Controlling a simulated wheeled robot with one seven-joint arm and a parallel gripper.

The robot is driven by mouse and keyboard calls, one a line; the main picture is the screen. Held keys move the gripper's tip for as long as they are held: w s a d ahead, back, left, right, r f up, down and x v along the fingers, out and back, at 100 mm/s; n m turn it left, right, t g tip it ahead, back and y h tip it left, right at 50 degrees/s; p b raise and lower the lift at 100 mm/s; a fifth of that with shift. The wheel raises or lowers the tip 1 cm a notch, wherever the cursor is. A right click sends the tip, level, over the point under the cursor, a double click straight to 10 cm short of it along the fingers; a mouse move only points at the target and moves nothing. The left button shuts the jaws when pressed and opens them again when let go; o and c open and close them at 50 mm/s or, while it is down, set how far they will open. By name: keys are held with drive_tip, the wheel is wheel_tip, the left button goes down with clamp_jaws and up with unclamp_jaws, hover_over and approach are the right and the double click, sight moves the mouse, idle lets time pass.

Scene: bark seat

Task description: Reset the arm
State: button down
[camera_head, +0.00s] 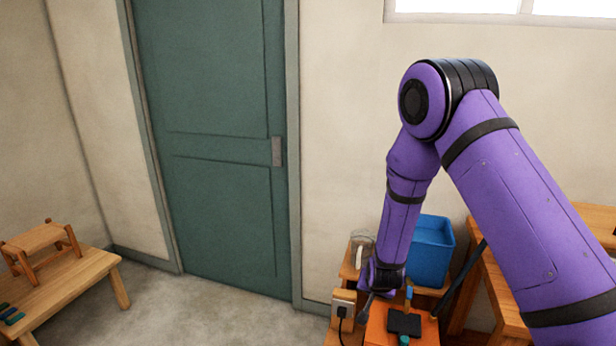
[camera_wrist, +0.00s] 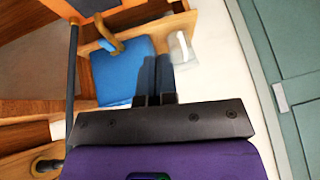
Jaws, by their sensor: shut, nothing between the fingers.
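My purple arm (camera_head: 515,200) reaches in from the right in the head view, rises to a bent elbow and hangs down over the small work area. My gripper (camera_head: 369,296) is at its lower end, beside the orange box, and is partly hidden there. In the wrist view, my gripper (camera_wrist: 157,62) shows two dark fingers held together with nothing between them. The fingers overlap the blue bin (camera_wrist: 118,78) and the pale wall in that picture. I cannot tell whether the fingertips touch anything.
The blue bin (camera_head: 432,252) and a clear jar (camera_head: 362,250) stand close behind my forearm. An orange box (camera_head: 376,334) with a black pad is below. A socket box (camera_head: 343,312) is left of it. A green door (camera_head: 225,220) and open floor lie left, beyond them a wooden bench (camera_head: 75,278).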

drive_tip(key=s+d+r+n+y, duration=0.1)
drive_tip(key=s+d+r, duration=0.15)
drive_tip(key=r, duration=0.75)
drive_tip(key=s+d+r, duration=0.1)
drive_tip(key=s+r, duration=0.2)
drive_tip(key=r, duration=0.6)
drive_tip(key=s+d+r+n+y, duration=0.1)
drive_tip(key=s+r, duration=0.2)
drive_tip(key=r, duration=0.7)
drive_tip(key=s+d+r, duration=0.2)
drive_tip(key=s+r, duration=0.2)
drive_tip(key=s, duration=0.5)
drive_tip(key=s+d+r+n+g+h, duration=0.1)
drive_tip(key=s+d+r, duration=0.2)
drive_tip(key=s, duration=0.6)
drive_tip(key=s+d+r, duration=0.2)
drive_tip(key=s+r, duration=0.4)
drive_tip(key=s, duration=0.3)
drive_tip(key=shift+d+r+n+h, duration=0.3)
drive_tip(key=shift+d+r+n, duration=0.05)
drive_tip(key=shift+r+n, duration=0.05)
